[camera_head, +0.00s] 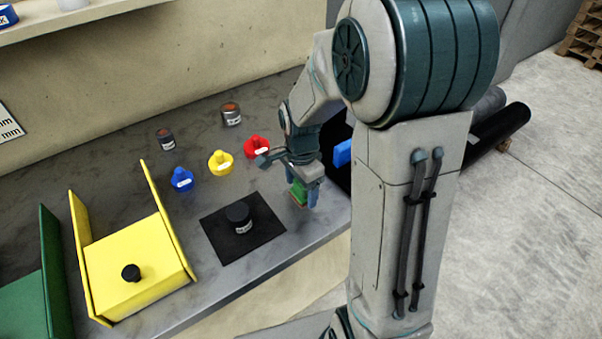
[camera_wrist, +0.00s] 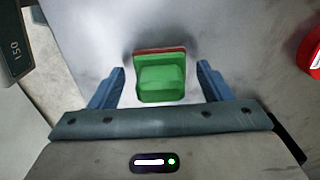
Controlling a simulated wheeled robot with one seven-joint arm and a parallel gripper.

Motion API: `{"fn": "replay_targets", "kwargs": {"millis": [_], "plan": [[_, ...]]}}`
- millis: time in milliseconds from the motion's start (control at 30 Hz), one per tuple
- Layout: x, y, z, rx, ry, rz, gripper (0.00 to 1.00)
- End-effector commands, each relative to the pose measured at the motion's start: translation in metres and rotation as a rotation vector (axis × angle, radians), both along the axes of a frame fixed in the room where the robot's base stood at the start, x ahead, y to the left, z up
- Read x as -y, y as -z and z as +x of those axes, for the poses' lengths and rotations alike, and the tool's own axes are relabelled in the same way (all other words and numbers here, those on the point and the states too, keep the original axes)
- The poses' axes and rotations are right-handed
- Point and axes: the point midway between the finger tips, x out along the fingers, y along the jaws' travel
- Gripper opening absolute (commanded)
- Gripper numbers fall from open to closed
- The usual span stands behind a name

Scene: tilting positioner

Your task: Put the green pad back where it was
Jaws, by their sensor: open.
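The green pad (camera_wrist: 161,80) lies on the grey bench top in the wrist view, with a thin red layer along its far edge. In the head view the green pad (camera_head: 298,192) shows near the bench's front right edge, partly hidden by my gripper. My gripper (camera_wrist: 161,82) points down over it in the wrist view, its two blue fingers apart, one on each side of the pad. Gaps show between the pad and both fingers. In the head view my gripper (camera_head: 305,192) is low at the bench. The pad's earlier place cannot be told from these frames.
A black mat (camera_head: 218,239) with a dark round weight (camera_head: 239,217) lies left of my gripper. Blue (camera_head: 181,180), yellow (camera_head: 220,163) and red (camera_head: 257,147) knobbed pieces stand behind it. A yellow tilting fixture (camera_head: 135,270) with a black knob stands further left.

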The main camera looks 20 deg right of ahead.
Motion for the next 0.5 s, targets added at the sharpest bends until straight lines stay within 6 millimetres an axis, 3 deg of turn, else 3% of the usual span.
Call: {"fn": "replay_targets", "kwargs": {"millis": [500], "plan": [[0.000,-0.099,0.001,0.004,0.001,-0.001,0.72]]}}
